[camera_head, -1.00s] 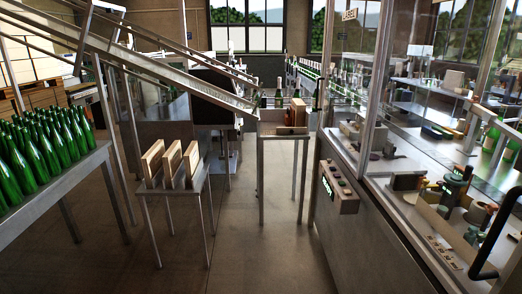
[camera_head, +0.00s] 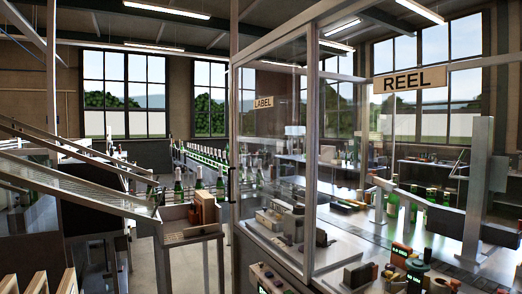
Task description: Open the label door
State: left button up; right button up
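Machine parts (camera_head: 283,222) show behind the pane. Neither of my grippers is in view.
A REEL sign (camera_head: 409,80) hangs at the right. A control box with buttons (camera_head: 268,281) is below the label door. A sloping metal chute (camera_head: 75,162) crosses the left side.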

aim_at(309, 28)
jog(key=i+j+u, duration=0.1)
jog(key=u, duration=0.4)
jog(key=i, duration=1.95)
jog(key=i+z, duration=0.25)
jog(key=i, duration=0.2)
jog(key=i+j+z, duration=0.25)
jog(key=i, duration=0.15)
jog(key=i+j+z, duration=0.25)
jog(key=i, duration=0.2)
